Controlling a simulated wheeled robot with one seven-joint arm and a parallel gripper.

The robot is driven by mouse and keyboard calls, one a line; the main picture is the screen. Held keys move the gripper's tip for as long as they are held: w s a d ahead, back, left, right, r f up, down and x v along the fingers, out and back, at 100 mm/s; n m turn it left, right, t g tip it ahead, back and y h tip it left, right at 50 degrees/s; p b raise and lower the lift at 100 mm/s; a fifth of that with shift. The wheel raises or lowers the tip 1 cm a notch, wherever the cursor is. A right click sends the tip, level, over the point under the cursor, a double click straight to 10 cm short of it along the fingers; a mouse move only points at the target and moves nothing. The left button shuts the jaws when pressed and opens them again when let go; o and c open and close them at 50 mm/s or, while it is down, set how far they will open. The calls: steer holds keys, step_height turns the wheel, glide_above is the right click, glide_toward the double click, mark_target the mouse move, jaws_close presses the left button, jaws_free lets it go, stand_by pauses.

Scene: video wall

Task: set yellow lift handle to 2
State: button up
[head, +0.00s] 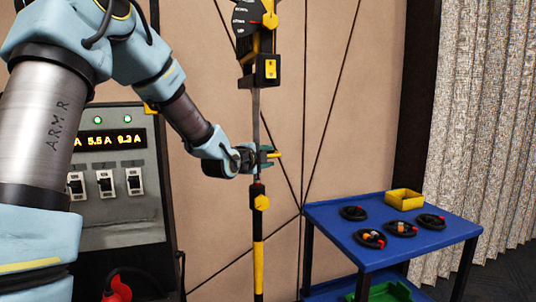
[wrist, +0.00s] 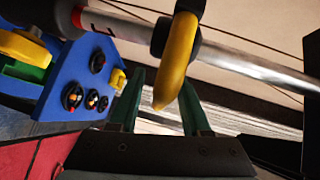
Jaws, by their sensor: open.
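The yellow lift handle (head: 275,155) sticks out to the right from a grey vertical rod (head: 256,110). In the wrist view the handle (wrist: 178,62) is a curved yellow hook on a black collar around the rod. My gripper (head: 266,157) is at the rod, level with the handle. In the wrist view its green fingers (wrist: 160,104) are apart, and the hook's tip reaches between them; I cannot tell whether they touch it. A black dial (head: 250,18) with white markings is at the top of the rod, cut by the frame; its reading is too small to tell.
A yellow-black lower post (head: 260,240) stands below the rod. A blue cart (head: 340,230) at the right bears several black rings and a yellow bin (head: 404,199). A grey panel (head: 115,215) with switches and displays stands at the left.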

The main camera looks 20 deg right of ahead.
steer(key=shift+w+d, duration=0.1)
steer(key=shift+d, duration=0.05)
steer(key=shift+f, duration=0.1)
jaws_close()
steer(key=shift+f, duration=0.1)
